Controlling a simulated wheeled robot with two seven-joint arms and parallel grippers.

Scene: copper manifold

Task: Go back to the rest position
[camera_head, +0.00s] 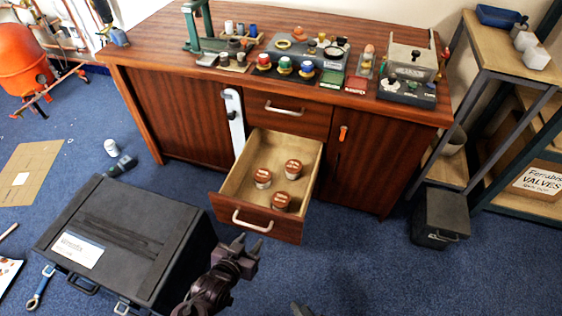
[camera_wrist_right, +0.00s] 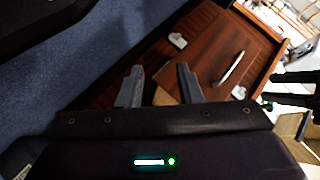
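My left gripper (camera_head: 247,243) is in front of the open drawer, below its front panel in the head view. Its fingertips are apart with nothing seen between them. My right gripper barely shows at the bottom edge of the head view (camera_head: 302,310). In the right wrist view its two fingers (camera_wrist_right: 158,82) are spread apart and empty. The open drawer (camera_head: 257,214) of the wooden cabinet holds three jars with brown lids (camera_head: 263,177).
A black case (camera_head: 125,240) lies on the floor at the left. A small black box (camera_head: 440,218) stands right of the cabinet, near a metal shelf (camera_head: 490,75). The cabinet top (camera_head: 155,45) bears tools and colored caps. Blue carpet is clear right of the drawer.

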